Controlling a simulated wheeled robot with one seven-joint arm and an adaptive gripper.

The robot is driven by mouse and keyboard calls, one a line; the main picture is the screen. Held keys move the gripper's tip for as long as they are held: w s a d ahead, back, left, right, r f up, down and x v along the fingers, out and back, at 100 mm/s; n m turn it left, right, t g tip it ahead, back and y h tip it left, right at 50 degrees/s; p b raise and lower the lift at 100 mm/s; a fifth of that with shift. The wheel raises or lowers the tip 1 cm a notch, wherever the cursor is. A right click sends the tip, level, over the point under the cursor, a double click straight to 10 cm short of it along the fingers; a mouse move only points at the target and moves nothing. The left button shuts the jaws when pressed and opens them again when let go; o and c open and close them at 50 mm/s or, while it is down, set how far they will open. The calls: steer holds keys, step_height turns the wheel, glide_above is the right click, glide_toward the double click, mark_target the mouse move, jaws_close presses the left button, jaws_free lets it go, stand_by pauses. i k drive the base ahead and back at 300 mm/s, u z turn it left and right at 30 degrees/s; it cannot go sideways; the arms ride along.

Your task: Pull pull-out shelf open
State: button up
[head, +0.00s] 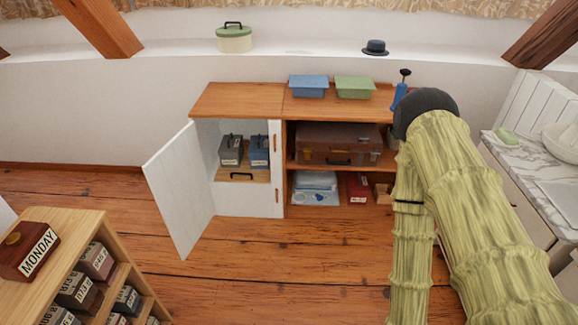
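The pull-out shelf (230,174) is a light wooden board with a small black handle on its front edge. It sits inside the white compartment at the left of a low wooden cabinet (236,101). A grey box (231,150) and a blue box (259,152), both with dark handles, stand on the shelf. The compartment's white door (180,186) is swung open to the left. The shelf front appears to lie within the compartment. My arm, in a pale green ribbed cover, fills the right side of the view. My gripper is not in sight.
Right of the shelf, open bays hold a brown case (335,146), a pale blue package (315,187) and a red box (357,187). A small wooden rack (45,218) stands front left. A marble-topped counter (520,165) is at right. Floor before the cabinet is clear.

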mark_target(246, 159)
steer(key=z, duration=0.2)
steer(key=i, duration=0.75)
steer(key=u, duration=0.6)
steer(key=i, duration=0.7)
steer(key=u, duration=0.65)
